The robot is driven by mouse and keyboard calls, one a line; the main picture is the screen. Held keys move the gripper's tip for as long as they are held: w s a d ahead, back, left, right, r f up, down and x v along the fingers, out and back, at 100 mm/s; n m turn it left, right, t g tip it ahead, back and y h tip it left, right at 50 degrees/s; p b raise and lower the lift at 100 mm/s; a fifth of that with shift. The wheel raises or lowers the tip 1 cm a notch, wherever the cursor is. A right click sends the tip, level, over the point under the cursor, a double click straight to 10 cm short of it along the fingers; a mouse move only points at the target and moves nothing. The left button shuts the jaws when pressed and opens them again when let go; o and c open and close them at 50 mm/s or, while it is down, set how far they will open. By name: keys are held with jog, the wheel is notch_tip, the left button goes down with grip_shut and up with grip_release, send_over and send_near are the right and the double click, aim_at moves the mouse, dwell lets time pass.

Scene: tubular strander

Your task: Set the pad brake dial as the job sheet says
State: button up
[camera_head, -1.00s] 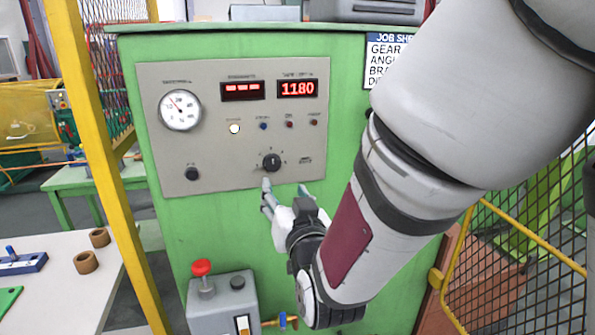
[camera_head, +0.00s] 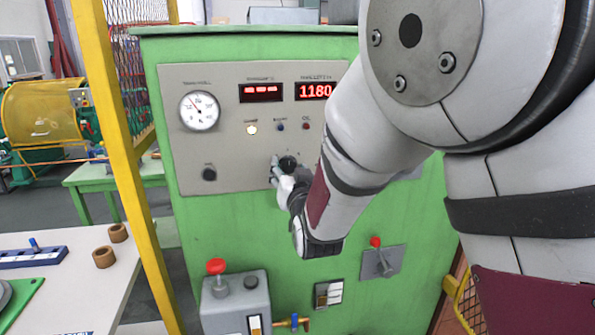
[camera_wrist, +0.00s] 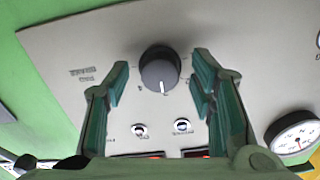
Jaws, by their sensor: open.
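The pad brake dial (camera_head: 288,163) is a dark round knob low on the grey panel (camera_head: 235,172) of the green cabinet. In the wrist view the dial (camera_wrist: 160,68) sits between my two fingertips, with a gap on each side. Its white mark points toward the bottom of that view. The upside-down pad brake label (camera_wrist: 92,75) is left of it. My gripper (camera_wrist: 160,63) is open and holds nothing. In the head view my gripper (camera_head: 278,172) is at the dial and partly covers its surroundings. The job sheet is hidden behind my arm.
The panel has a round gauge (camera_head: 199,111), red displays (camera_head: 316,91), lamps and a black knob (camera_head: 209,174). Below are a grey box with a red button (camera_head: 216,266) and a red-knobbed lever (camera_head: 376,243). A yellow post (camera_head: 120,150) and a table (camera_head: 70,285) stand left.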

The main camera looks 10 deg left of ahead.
jog(key=shift+c, duration=0.2)
jog(key=c, duration=1.1)
jog(key=shift+n, duration=0.3)
jog(key=n+p, duration=0.1)
jog(key=n, duration=0.3)
jog(key=shift+n+p, duration=0.85)
jog(key=shift+n, duration=1.75)
